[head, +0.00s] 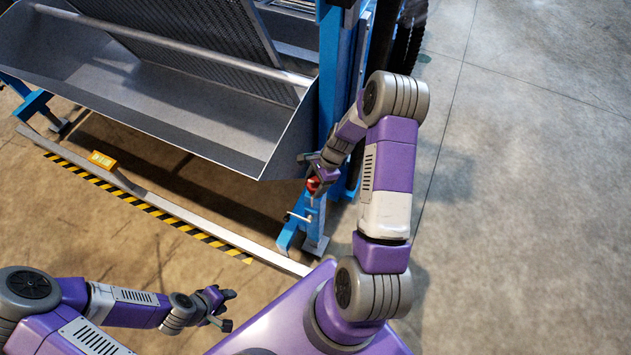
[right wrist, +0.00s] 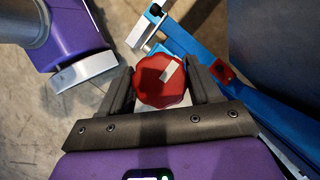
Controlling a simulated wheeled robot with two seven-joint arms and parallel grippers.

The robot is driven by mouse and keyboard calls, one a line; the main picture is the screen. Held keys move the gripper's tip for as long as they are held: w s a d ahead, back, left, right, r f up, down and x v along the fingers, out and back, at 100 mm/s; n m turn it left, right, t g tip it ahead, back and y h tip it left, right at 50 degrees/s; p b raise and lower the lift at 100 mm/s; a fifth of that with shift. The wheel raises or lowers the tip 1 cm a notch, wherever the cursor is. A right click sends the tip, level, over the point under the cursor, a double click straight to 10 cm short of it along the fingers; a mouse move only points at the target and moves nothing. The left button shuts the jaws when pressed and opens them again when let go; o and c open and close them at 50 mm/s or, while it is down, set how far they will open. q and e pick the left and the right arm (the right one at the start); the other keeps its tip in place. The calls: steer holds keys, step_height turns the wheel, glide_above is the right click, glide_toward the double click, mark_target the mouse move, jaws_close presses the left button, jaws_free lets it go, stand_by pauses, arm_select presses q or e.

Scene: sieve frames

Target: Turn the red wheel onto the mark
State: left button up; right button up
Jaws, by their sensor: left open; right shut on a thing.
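The red wheel (right wrist: 158,84) is a small lobed knob with a pale stripe near its upper right edge. In the right wrist view it sits between the two dark fingers of my right gripper (right wrist: 160,88), which is shut on it. In the head view the red wheel (head: 313,184) shows partly, beside the blue post, with my right gripper (head: 308,176) at it. The mark cannot be made out for certain. My left gripper (head: 228,308) is open and empty at the lower left, away from the wheel.
A large grey metal trough (head: 150,100) with a sieve screen fills the upper left. Blue posts (head: 331,80) carry it. A rail with yellow-black striping (head: 150,207) runs along the floor, with a small yellow box (head: 102,160). Concrete floor on the right is clear.

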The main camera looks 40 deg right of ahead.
steer(key=n+g+p, duration=0.1)
steer(key=n, duration=0.2)
steer(key=shift+n+g, duration=0.3)
steer(key=n, duration=0.2)
steer(key=n+g, duration=0.1)
steer(key=n, duration=0.1)
steer(key=shift+n+g, duration=0.3)
steer(key=n+g+h, duration=0.1)
steer(key=n, duration=0.3)
steer(key=shift+p, duration=0.35)
steer(key=n+g+h, duration=0.1)
steer(key=n, duration=0.3)
steer(key=shift+n+h, duration=0.3)
steer(key=shift+h, duration=0.1)
steer(key=shift+n, duration=0.3)
steer(key=o, duration=1.1)
steer(key=shift+c, duration=0.2)
